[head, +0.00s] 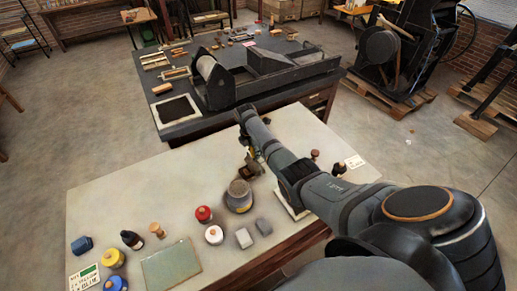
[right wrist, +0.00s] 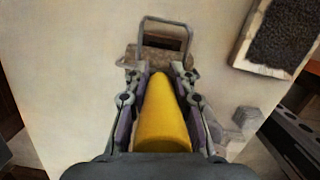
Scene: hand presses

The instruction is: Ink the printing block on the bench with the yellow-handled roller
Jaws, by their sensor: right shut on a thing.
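My right gripper (right wrist: 158,78) is shut on the yellow handle (right wrist: 163,122) of the roller. The roller's brown cylinder (right wrist: 148,53) and its grey wire frame (right wrist: 167,22) extend past the fingertips over the pale bench top. A block with a dark, grainy top and a pale rim (right wrist: 283,32), perhaps the printing block, lies to the right of the roller in the right wrist view. My left gripper is not in view.
The pale bench (head: 150,200) holds a round grey pot (head: 239,195), red (head: 204,214) and yellow (head: 113,258) jars, a dark bottle (head: 132,240) and a greenish plate (head: 171,266). A dark table with a press (head: 215,85) stands beyond. The bench's left middle is clear.

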